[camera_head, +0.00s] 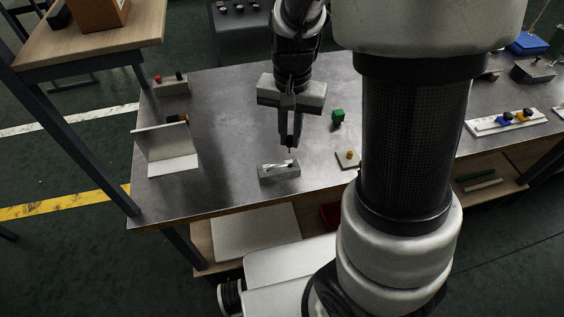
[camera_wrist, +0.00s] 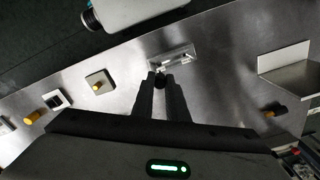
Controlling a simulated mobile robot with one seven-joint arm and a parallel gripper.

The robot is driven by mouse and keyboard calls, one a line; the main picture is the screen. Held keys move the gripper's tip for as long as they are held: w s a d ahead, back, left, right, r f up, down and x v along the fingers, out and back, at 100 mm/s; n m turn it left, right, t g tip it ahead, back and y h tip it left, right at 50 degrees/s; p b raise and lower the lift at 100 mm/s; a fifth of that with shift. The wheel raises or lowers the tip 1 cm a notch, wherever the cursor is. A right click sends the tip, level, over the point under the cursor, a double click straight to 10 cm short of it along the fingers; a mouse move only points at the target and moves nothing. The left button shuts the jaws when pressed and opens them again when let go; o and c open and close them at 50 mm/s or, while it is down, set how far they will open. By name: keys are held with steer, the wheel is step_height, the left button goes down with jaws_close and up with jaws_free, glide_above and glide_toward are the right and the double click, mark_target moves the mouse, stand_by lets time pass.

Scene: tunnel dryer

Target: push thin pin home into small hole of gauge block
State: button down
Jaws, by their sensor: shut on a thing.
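The gauge block (camera_head: 279,172) is a small pale grey block on the metal bench, near its front edge. Its top shows light and dark marks, but I cannot make out the small hole. In the wrist view the block (camera_wrist: 174,58) lies just beyond my fingertips. My gripper (camera_head: 290,143) points down above the block, its narrow fingers closed together. It is shut on the thin pin (camera_head: 291,152), whose small end shows under the fingertips. In the wrist view my gripper (camera_wrist: 161,79) hides most of the pin. I cannot tell whether the pin's tip touches the block or is in a hole.
The bench between bracket and block is clear.

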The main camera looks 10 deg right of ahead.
steer(key=a+r+m+p, duration=0.1)
steer(key=a+m+p, duration=0.4)
steer(key=shift+a+r+m+p, duration=0.35)
steer(key=shift+a+m+p, duration=0.05)
steer(key=shift+f, duration=0.1)
steer(key=shift+f+b, duration=2.1)
steer(key=shift+f, duration=0.7)
steer(key=shift+f+b, duration=0.85)
steer(key=shift+f, duration=0.8)
steer(key=c, duration=1.7)
jaws_free()
steer(key=shift+o, duration=0.2)
